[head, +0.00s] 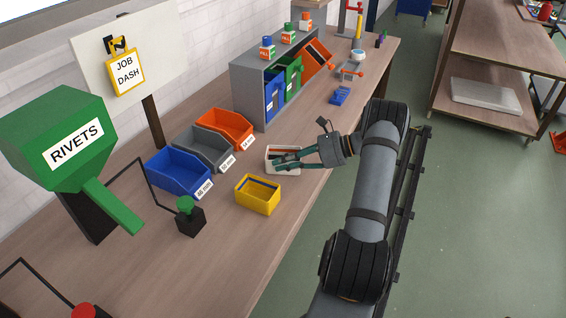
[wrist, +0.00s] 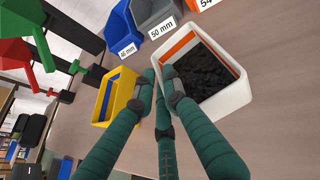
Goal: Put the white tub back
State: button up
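The white tub (head: 270,160) is at the bench, by its right edge, in front of the orange and grey bins. In the wrist view the white tub (wrist: 238,90) shows dark small pieces inside and an orange band along its inner wall. My gripper (head: 280,162) reaches in from the right. In the wrist view its green fingers (wrist: 158,76) come together at the tub's left wall, one over the inside and the others outside. They look closed on that wall. Whether the tub's base touches the bench is hidden.
A yellow bin (head: 257,203) stands close by. Blue (head: 178,182), grey (head: 203,157) and orange (head: 226,135) labelled bins line the back. A grey rack (head: 247,99) holds more bins. A green RIVETS hopper (head: 62,128) stands at left. Bench is clear towards the blue part (head: 340,95).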

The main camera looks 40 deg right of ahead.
jog(key=o, duration=0.3)
jog(key=shift+r, duration=0.15)
jog(key=b+v, duration=0.2)
jog(key=v, duration=1)
jog(key=shift+s+r, duration=0.1)
